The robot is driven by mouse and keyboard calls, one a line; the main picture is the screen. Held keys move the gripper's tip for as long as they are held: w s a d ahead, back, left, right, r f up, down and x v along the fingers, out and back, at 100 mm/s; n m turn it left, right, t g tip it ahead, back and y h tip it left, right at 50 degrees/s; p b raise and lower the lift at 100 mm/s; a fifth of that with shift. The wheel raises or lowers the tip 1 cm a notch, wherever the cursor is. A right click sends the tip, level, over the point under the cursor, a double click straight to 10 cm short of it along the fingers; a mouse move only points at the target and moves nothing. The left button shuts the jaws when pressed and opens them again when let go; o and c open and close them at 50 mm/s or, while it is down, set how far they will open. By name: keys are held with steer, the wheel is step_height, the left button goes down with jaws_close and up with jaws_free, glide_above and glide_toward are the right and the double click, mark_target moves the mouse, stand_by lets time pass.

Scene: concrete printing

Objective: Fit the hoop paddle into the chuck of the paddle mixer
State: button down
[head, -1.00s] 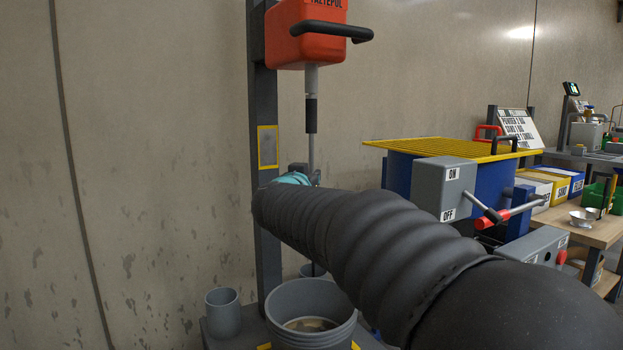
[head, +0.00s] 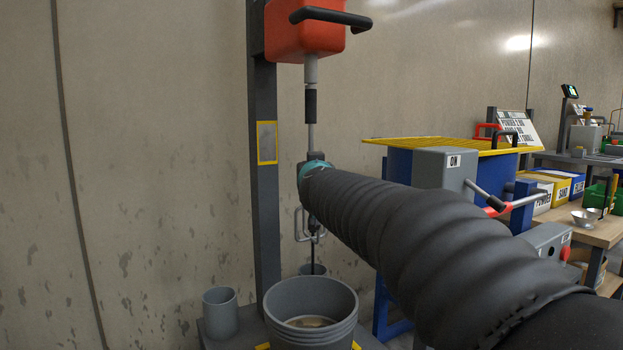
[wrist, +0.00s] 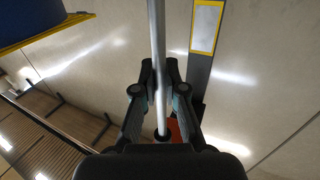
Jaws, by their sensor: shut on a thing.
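The paddle mixer (head: 305,32) has an orange body on a dark column, with a grey spindle (head: 311,70) and a black chuck (head: 311,105) below it. My gripper (wrist: 160,88) is shut on the hoop paddle's shaft; in the wrist view the bare metal shaft (wrist: 158,40) runs between the fingers. In the head view, the gripper is mostly hidden behind the teal-ended sleeve. The shaft (head: 311,136) rises above the gripper to the chuck's lower end, looking upright and in line. I cannot tell whether it is inside the chuck. The wire hoops (head: 298,226) hang below my gripper.
A grey bucket (head: 310,290) stands below the paddle, with a small grey pot (head: 220,312) to its left. A blue machine with a yellow grate (head: 450,147) and a grey switch box (head: 446,165) stands right, close to my arm.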

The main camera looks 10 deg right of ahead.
steer(key=c, duration=1.6)
jaws_free()
steer(key=shift+r, duration=0.35)
steer(key=o, duration=0.4)
steer(key=shift+f, duration=0.1)
steer(key=shift+f, duration=0.1)
steer(key=s+a, duration=0.1)
steer(key=s, duration=1.1)
steer(key=s+a+f+n+g+y, duration=0.1)
steer(key=s+a+f+g+y, duration=0.25)
steer(key=f, duration=0.45)
steer(key=s+a+f+n+g+y, duration=0.1)
steer(key=s+a+f+g+y, duration=0.3)
steer(key=f, duration=0.4)
steer(key=s+d+f+g+h, duration=0.1)
steer(key=s+d+f+h, duration=0.1)
steer(key=s+f, duration=0.3)
steer(key=s+d+f+g+h+p, duration=0.1)
steer(key=s+d+f+g, duration=0.1)
steer(key=s+f, duration=0.3)
steer(key=s+d+f+g+h, duration=0.2)
steer(key=s+d+f, duration=0.2)
steer(key=s, duration=0.6)
steer(key=shift+s+d+f+m+h, duration=0.35)
steer(key=shift+f+m, duration=0.05)
steer(key=shift+f, duration=0.05)
